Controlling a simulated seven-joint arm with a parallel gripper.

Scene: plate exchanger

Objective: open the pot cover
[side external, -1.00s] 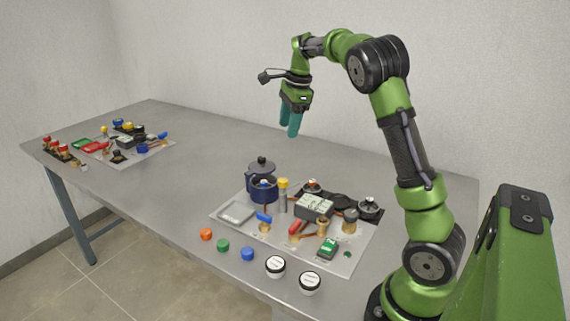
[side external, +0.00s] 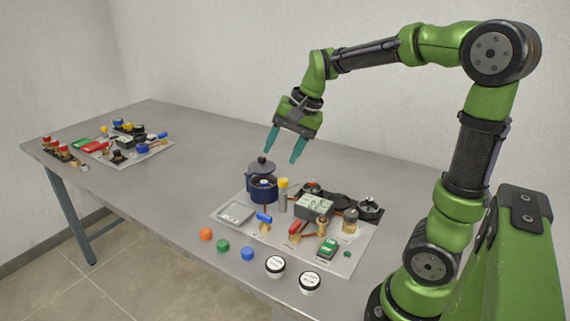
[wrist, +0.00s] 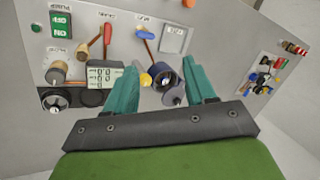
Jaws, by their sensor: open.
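The dark blue pot (side external: 264,190) stands at the back left of the near panel, with its mouth showing and something pale inside. The dark grey pot cover (side external: 261,167) with a round knob is just behind the pot; I cannot tell what it rests on. In the wrist view the pot (wrist: 166,76) and the cover (wrist: 174,98) lie side by side between my fingers. My gripper (side external: 283,155) is open and empty, pointing down, above and slightly right of the cover, touching nothing.
The near panel (side external: 230,213) carries a yellow-topped post (side external: 283,196), valves, a grey display box (side external: 314,206) and switches. Coloured caps and two round white-topped jars (side external: 275,266) lie along the front. A second panel is at the far left; the table between is clear.

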